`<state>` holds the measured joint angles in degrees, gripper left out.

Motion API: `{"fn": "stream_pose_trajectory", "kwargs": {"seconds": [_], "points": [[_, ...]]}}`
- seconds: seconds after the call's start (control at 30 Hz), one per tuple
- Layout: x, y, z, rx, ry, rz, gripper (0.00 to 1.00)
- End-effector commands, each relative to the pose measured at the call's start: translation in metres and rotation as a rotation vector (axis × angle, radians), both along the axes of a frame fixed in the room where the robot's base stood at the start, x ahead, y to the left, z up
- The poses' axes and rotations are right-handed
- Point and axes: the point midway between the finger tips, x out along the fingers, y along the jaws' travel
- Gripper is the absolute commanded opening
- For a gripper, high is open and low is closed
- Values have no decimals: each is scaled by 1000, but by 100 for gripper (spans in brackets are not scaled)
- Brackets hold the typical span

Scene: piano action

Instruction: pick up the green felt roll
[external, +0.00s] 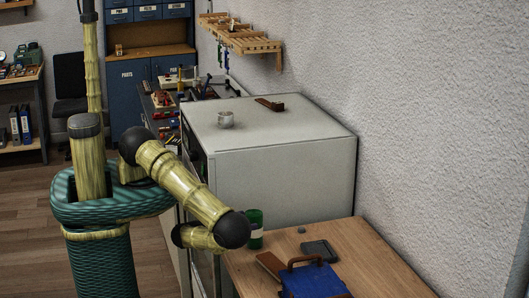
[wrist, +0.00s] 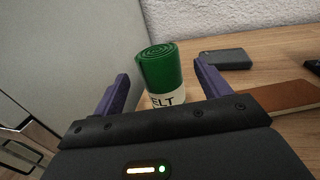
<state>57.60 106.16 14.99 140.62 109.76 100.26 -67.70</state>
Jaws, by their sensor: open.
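The green felt roll (wrist: 161,70) stands upright on the wooden table (wrist: 262,66) in the wrist view, with a white label reading "ELT" in the visible part. It also shows in the external view (external: 256,229), beside the white cabinet and partly covered by my arm. My gripper (wrist: 160,78) is open, with its purple fingers on the left and right of the roll in the picture. I cannot tell whether either finger touches it. The lower part of the roll is hidden behind the gripper body. In the external view my gripper is hidden behind my arm.
A white cabinet (external: 285,182) rises close on the roll's left. A dark flat object (wrist: 224,58) and a brown notebook (wrist: 285,97) lie to the right. A blue case with a brown handle (external: 312,281) sits on the table near the front.

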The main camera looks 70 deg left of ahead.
Motion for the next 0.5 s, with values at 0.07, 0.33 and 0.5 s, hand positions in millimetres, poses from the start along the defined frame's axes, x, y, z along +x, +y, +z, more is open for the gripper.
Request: {"fn": "stream_pose_trajectory", "kwargs": {"seconds": [0.07, 0.33, 0.5], "points": [[9, 2, 3, -2, -2, 1, 76], [50, 10, 4, -2, -2, 2, 76], [58, 12, 1, 0, 0, 0, 76]]}}
